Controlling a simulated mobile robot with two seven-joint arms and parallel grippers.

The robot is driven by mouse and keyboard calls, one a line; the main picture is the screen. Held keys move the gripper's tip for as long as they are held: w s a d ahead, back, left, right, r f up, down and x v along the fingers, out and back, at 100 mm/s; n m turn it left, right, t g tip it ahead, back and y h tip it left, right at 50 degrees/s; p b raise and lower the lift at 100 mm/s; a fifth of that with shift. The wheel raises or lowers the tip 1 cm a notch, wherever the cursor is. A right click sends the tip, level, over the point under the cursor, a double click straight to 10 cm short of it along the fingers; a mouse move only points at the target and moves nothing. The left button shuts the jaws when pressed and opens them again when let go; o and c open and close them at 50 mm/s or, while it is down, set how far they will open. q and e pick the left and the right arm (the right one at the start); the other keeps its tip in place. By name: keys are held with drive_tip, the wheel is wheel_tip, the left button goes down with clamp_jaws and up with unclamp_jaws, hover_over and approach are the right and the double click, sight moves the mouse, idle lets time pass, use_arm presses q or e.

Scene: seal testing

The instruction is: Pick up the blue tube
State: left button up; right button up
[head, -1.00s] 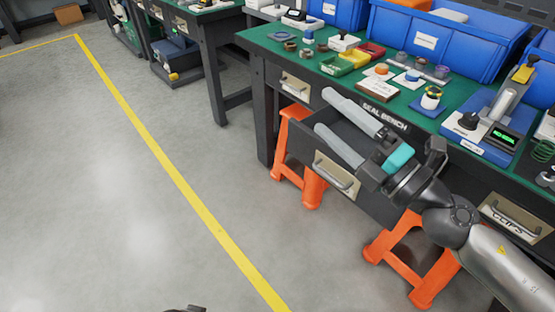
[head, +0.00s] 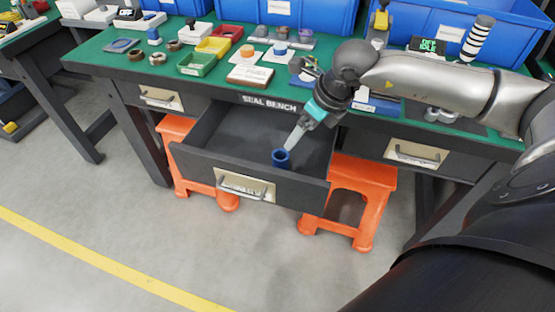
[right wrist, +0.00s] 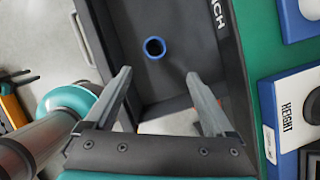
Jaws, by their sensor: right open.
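The blue tube (head: 281,159) stands upright in the open drawer, near its front wall and right of the middle. It also shows from above as a blue ring with a dark hollow in the right wrist view (right wrist: 155,57). My right gripper (head: 292,143) reaches down into the drawer just above and behind the tube in the head view. In the right wrist view its two fingers (right wrist: 157,73) are spread wide and empty, with the tube ahead, between their lines. My left gripper is not in view.
The open drawer (head: 210,173) has low walls around the tube; its floor is otherwise bare. Green-topped bench (head: 120,67) above carries small trays, rings and testers. Orange stools (head: 358,178) stand below. A closed drawer (head: 400,152) is at the right.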

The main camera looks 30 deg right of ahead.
drive_tip(key=b, duration=0.3)
approach(280, 157)
wheel_tip(280, 157, down, 3)
drive_tip(key=shift+w+a+f+b, duration=0.3)
drive_tip(key=shift+f, duration=0.35)
drive_tip(key=shift+w+a+f+b, duration=0.3)
drive_tip(key=shift+w+f+b, duration=0.05)
drive_tip(key=shift+f, duration=0.3)
drive_tip(key=shift+w+a+f+b, duration=0.3)
drive_tip(key=shift+f, duration=0.35)
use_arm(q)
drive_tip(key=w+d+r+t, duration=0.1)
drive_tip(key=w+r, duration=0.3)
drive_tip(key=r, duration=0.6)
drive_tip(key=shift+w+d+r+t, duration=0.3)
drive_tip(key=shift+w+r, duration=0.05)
use_arm(e)
drive_tip(key=shift+w+f, duration=0.2)
drive_tip(key=shift+f, duration=0.25)
drive_tip(key=shift+c, duration=0.4)
clamp_jaws()
